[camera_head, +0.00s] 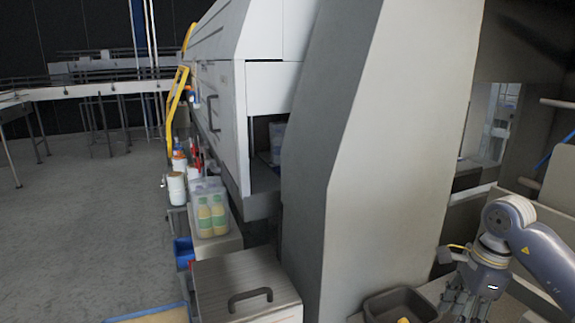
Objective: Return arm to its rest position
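My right arm (545,257) comes in from the right edge, bent downward at its wrist. My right gripper (466,304) points down at the bottom right, beside a dark bin. Its fingers are small and partly cut off by the lower edge, so I cannot tell if they are open or shut. I see no object clearly held in it. My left arm and gripper are not in view.
The dark bin (381,304), with something yellow inside, stands left of my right gripper. A large grey machine column (385,150) fills the middle. A case with a handle (240,273) and a tray with bottles (208,230) stand further left. The left floor (85,220) is open.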

